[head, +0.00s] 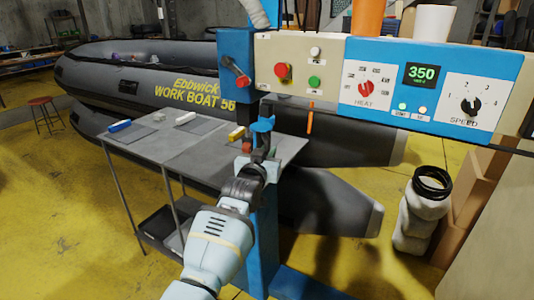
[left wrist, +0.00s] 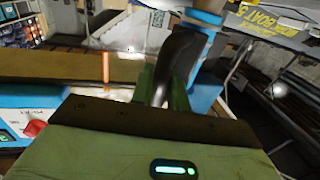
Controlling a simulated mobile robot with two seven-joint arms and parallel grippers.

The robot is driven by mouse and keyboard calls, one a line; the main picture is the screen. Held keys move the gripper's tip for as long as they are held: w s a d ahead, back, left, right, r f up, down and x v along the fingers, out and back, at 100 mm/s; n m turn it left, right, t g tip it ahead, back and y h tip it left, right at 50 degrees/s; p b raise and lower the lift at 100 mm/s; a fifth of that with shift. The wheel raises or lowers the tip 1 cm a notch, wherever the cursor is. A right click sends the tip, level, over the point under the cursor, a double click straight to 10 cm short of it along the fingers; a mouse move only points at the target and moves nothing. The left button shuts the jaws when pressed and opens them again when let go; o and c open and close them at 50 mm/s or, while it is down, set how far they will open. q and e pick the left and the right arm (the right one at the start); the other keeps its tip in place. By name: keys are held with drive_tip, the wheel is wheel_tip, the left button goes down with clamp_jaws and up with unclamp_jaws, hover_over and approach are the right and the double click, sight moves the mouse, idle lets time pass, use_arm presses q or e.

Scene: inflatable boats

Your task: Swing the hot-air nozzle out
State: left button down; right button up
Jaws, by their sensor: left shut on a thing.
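The welding machine has a blue column (head: 237,55) and a control panel (head: 432,88) whose green display reads 350. My left gripper (head: 262,150) is below the panel, just in front of the column, with its arm reaching up from the bottom. It is shut on a dark curved part (left wrist: 180,55), seen between its green fingers (left wrist: 162,90) in the left wrist view. This looks like the handle of the hot-air nozzle; the nozzle's tip cannot be made out. A blue piece (head: 262,124) shows just above the gripper in the head view. My right gripper is not in view.
A grey table (head: 185,150) with small blocks stands behind my gripper. A grey inflatable boat (head: 140,75) lies beyond it. An orange strip (head: 309,117) hangs under the panel. Boxes (head: 470,195) stand at right.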

use_arm(q)
drive_tip(key=shift+r, duration=0.15)
drive_tip(key=c, duration=1.5)
unclamp_jaws()
drive_tip(key=shift+o, duration=0.2)
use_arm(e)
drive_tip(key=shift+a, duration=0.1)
